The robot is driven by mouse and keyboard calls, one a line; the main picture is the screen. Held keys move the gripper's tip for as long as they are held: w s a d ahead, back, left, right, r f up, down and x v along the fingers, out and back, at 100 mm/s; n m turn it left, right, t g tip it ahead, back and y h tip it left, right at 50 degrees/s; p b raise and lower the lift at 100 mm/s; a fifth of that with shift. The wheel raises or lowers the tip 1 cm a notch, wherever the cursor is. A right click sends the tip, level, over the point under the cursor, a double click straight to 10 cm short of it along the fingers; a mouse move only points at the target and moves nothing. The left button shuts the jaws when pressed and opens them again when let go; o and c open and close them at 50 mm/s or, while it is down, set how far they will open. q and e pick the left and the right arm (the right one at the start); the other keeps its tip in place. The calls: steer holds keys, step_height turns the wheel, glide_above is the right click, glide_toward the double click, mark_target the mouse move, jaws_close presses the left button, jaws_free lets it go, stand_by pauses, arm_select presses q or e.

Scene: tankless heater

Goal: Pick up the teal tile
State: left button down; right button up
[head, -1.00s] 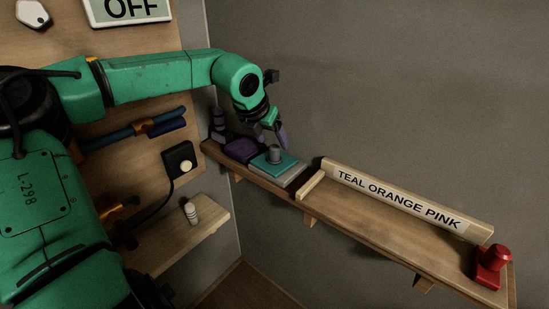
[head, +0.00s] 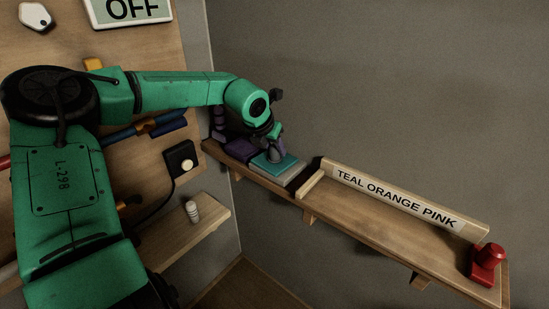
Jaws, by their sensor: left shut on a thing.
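The teal tile (head: 275,166) is a flat square with a grey knob on top. It lies on a grey square base on the wooden shelf, left of a small wooden stop. My left gripper (head: 274,149) reaches down from above and is shut on the tile's knob, which the fingers largely hide. I cannot see any gap under the tile. My right gripper is not in view.
Purple pieces (head: 240,149) stand left of the tile, close to my gripper. A sign (head: 396,199) reading "TEAL ORANGE PINK" runs along the shelf (head: 375,229). A red object (head: 488,263) stands at the shelf's right end. A lower shelf holds a small bottle (head: 192,211).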

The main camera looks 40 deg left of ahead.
mark_target(273, 146)
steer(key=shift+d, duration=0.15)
arm_select(q)
steer(key=shift+r, duration=0.2)
step_height(273, 146, up, 7)
steer(key=shift+s+f+b, duration=0.15)
steer(key=shift+b, duration=0.35)
arm_select(e)
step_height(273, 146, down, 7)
steer(key=b, duration=0.6)
arm_select(q)
steer(key=s+b, duration=0.2)
steer(key=s, duration=1.7)
steer(key=shift+s+d, duration=0.2)
steer(key=shift+s, duration=0.15)
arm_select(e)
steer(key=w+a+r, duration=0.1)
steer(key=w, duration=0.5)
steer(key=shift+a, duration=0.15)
arm_select(q)
steer(key=shift+w, duration=0.1)
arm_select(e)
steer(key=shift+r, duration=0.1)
